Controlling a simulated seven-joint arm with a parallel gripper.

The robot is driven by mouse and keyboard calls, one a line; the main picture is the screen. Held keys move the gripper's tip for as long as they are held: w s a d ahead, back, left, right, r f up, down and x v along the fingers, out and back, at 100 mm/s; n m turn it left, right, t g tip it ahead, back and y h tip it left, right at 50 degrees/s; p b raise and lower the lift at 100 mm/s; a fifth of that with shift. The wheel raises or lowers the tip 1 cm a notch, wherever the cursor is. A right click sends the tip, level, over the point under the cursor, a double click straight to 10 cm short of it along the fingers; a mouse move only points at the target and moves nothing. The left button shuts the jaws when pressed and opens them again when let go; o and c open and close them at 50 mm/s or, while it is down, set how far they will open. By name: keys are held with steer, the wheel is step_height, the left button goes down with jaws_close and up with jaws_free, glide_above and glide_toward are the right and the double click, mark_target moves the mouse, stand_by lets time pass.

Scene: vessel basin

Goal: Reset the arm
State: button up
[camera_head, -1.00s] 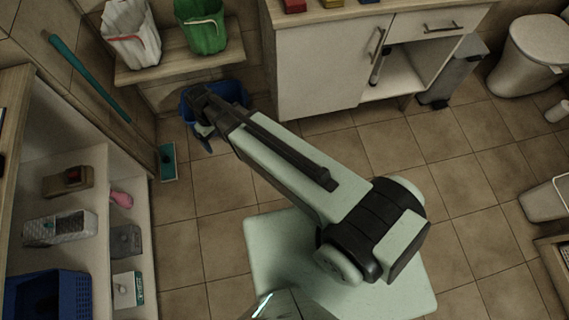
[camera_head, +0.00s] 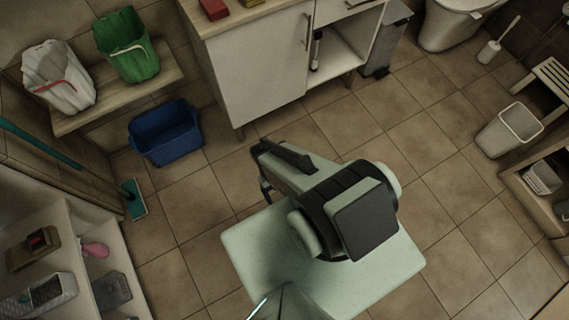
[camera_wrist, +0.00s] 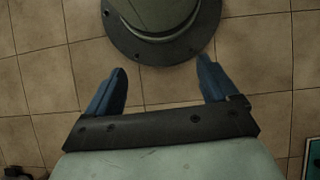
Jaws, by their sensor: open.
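My arm is folded back over my own base in the head view, with its end pulled in close. My gripper (camera_wrist: 163,88) shows in the wrist view with its two blue fingers wide apart. It is open, and nothing is between the fingers. Beyond the fingertips are the tiled floor (camera_wrist: 50,85) and the round dark foot of my own body. In the head view the fingers are mostly hidden behind the arm.
A blue basin (camera_head: 166,133) stands on the floor at upper left, below a shelf (camera_head: 120,88) with a white bag (camera_head: 58,78) and a green bag (camera_head: 126,46). A white cabinet (camera_head: 255,72) stands behind. An open shelf unit (camera_head: 62,222) is at left.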

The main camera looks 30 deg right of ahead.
steer(key=shift+s+d+f, duration=0.1)
steer(key=shift+s+d, duration=0.15)
steer(key=shift+s, duration=0.35)
steer(key=shift+s+d+f, duration=0.1)
steer(key=shift+s+d, duration=0.1)
steer(key=shift+s, duration=0.4)
stand_by(0.3)
